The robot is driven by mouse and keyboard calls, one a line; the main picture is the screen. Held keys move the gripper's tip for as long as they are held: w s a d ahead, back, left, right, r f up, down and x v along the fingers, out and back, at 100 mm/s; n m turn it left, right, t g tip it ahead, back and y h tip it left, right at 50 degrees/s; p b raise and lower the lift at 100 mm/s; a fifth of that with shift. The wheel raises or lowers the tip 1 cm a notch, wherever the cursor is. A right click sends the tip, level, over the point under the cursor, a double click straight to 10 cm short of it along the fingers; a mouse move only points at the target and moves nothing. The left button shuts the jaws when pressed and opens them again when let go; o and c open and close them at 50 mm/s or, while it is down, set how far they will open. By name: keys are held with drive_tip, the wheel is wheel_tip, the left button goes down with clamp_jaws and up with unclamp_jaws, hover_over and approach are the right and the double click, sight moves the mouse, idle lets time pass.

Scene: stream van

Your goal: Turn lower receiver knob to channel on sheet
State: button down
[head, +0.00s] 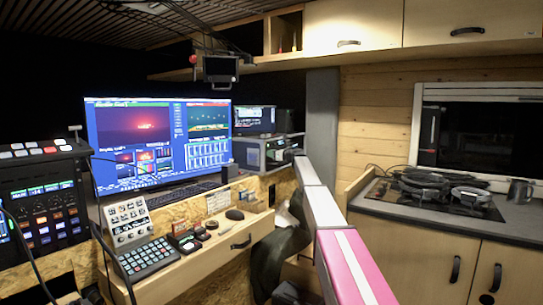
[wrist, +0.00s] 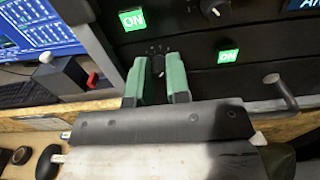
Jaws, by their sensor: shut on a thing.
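The black receivers (wrist: 270,50) fill the upper part of the wrist view, each with a lit green ON light. The lower receiver knob (wrist: 158,66) sits beside a printed dial scale, mostly hidden by my gripper (wrist: 156,82). Its two green fingers stand on either side of the knob and are shut on it. Which mark the knob points to cannot be read. The upper knob (wrist: 213,8) is clear of the fingers. In the head view my gripper (head: 291,152) reaches the rack front. A pale paper (head: 218,201) lies near the rack; its writing is unreadable.
A metal handle (wrist: 281,91) sticks out at the right of the lower receiver. A large monitor (head: 160,140) and a desk with control panels (head: 148,257) stand to the left. A counter with a hob (head: 435,197) is at right.

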drive_tip(key=n, duration=1.2)
drive_tip(key=shift+n, duration=2)
drive_tip(key=c, duration=1.1)
unclamp_jaws()
drive_tip(key=shift+d, duration=0.15)
